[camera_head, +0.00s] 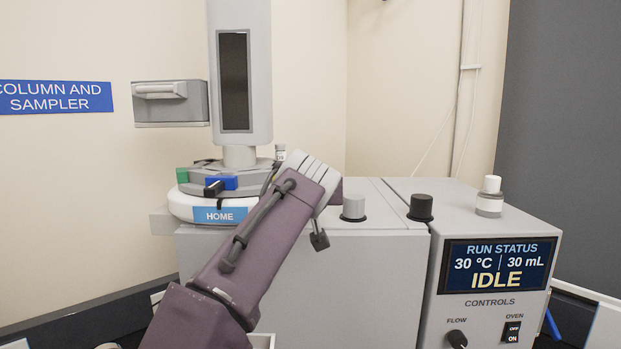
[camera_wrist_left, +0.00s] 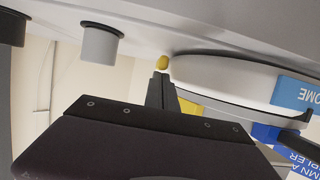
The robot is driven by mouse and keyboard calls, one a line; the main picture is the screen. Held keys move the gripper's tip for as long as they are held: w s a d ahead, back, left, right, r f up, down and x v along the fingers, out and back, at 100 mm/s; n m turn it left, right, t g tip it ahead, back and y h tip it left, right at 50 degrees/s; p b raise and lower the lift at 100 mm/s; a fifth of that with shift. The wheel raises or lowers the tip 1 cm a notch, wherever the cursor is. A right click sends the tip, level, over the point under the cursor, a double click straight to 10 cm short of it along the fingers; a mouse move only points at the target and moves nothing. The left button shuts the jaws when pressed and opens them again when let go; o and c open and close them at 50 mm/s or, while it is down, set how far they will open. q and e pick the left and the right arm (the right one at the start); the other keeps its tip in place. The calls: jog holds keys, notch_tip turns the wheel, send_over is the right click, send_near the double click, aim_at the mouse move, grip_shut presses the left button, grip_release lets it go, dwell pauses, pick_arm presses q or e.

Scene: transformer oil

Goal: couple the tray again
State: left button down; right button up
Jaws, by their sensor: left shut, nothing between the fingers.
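The sampler tray (camera_head: 205,187) is a grey stepped disc with coloured blocks on its rim. It sits on a round white base (camera_head: 183,207) with a blue HOME label (camera_head: 219,215). In the left wrist view the white base (camera_wrist_left: 225,80) and the label (camera_wrist_left: 296,93) appear upside down. My left gripper (camera_wrist_left: 161,78) is shut and empty, its tips close to a small yellow knob (camera_wrist_left: 162,62) beside the base. I cannot tell whether they touch it. My left arm hides this spot in the head view. My right gripper is not in view.
A tall grey column (camera_head: 256,75) rises above the tray. A light grey knob (camera_head: 353,207) and a black knob (camera_head: 420,208) stand on the machine top. A white-capped bottle (camera_head: 489,200) stands on the control unit at right, whose screen (camera_head: 497,266) reads IDLE.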

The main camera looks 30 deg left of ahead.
pick_arm(q)
jog(key=shift+w+f, duration=0.1)
jog(key=shift+f, duration=0.15)
dwell(0.3)
